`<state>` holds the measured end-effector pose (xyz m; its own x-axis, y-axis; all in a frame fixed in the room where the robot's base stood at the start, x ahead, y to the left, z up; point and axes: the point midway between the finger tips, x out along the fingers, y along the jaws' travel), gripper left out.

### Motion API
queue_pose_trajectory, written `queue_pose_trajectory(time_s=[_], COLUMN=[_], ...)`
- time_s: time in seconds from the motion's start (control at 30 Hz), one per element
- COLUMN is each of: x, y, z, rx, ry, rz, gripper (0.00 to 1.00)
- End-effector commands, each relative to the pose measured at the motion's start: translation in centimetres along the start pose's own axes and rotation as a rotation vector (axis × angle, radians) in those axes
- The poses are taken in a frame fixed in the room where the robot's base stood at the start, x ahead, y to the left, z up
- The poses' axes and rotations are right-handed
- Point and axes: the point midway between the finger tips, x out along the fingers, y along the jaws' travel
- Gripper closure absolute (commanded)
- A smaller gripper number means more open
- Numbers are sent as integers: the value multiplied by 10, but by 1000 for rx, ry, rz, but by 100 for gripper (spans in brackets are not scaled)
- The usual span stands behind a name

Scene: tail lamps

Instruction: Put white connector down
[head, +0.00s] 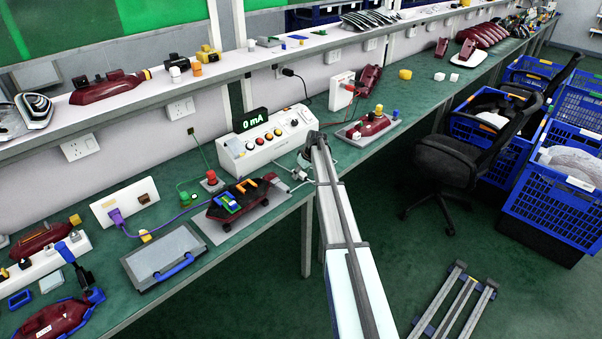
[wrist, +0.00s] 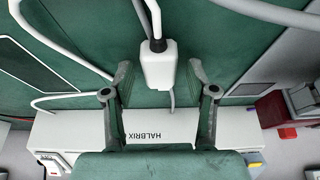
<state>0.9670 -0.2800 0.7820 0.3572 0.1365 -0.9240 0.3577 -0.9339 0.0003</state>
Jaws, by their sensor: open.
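The white connector (wrist: 158,66) is in the upper middle of the wrist view, with a black collar and a grey cable running up from it. Another thin cable passes below it toward the white box. My gripper (wrist: 161,74) is open, with one finger on each side of the connector and a visible gap on both sides. The connector appears to lie on the green table top (wrist: 85,58), but I cannot tell its exact height. In the head view my arm hides part of this area, and the gripper is hard to make out.
A white HALBRIX box (wrist: 155,127) lies across the lower wrist view; its control panel (head: 268,139) reads 0 mA. A red lamp (wrist: 276,109) is at right. In the head view, a dark lamp on a board (head: 207,218) and a grey case (head: 150,245) stand left.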

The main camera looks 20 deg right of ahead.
Motion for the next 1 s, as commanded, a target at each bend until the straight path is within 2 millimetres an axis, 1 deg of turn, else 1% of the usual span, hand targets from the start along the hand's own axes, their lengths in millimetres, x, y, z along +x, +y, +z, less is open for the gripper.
queue_pose_trajectory(time_s=[0.13,0.23,0.5,0.7,0.83,1.0], x=[-11,-24,-77,-108,-118,-123], y=[0,-1,0,0,0,0], z=[0,1,1,0,0,-1], rx=[0,0,0,0,0,0], ry=[2,1,2,1,1,0], rz=[2,1,2,1,1,0], gripper=[43,43,43,43,43,43])
